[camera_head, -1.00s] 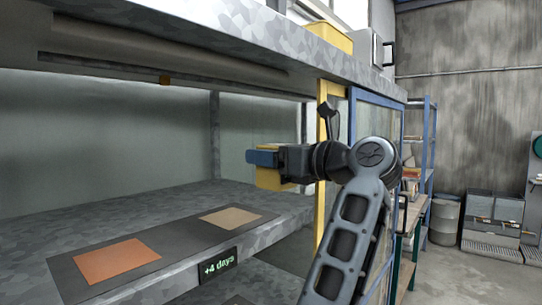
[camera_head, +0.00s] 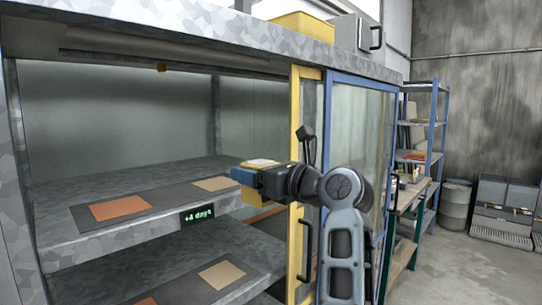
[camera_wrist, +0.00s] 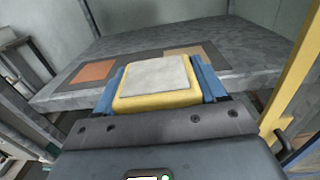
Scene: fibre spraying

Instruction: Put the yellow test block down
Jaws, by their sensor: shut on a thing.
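The yellow test block (camera_wrist: 158,99) has a pale grey slab on its top and sits between the blue fingers of my gripper (camera_wrist: 160,84) in the wrist view. In the head view the block (camera_head: 262,163) is held up in front of the cabinet, by my gripper (camera_head: 246,176), at about the level of the upper shelf. The upper shelf (camera_head: 100,187) carries a dark mat with an orange square (camera_head: 120,208) and a tan square (camera_head: 217,184). A "+4 days" sign (camera_head: 198,214) is on its front edge. The block is clear of the shelf.
A lower shelf (camera_head: 90,270) also holds a dark mat with orange and tan squares. A yellow post (camera_head: 294,150) and a glazed blue-framed door (camera_head: 357,140) stand close to my arm on the right. A yellow bin (camera_head: 302,26) is on the cabinet top.

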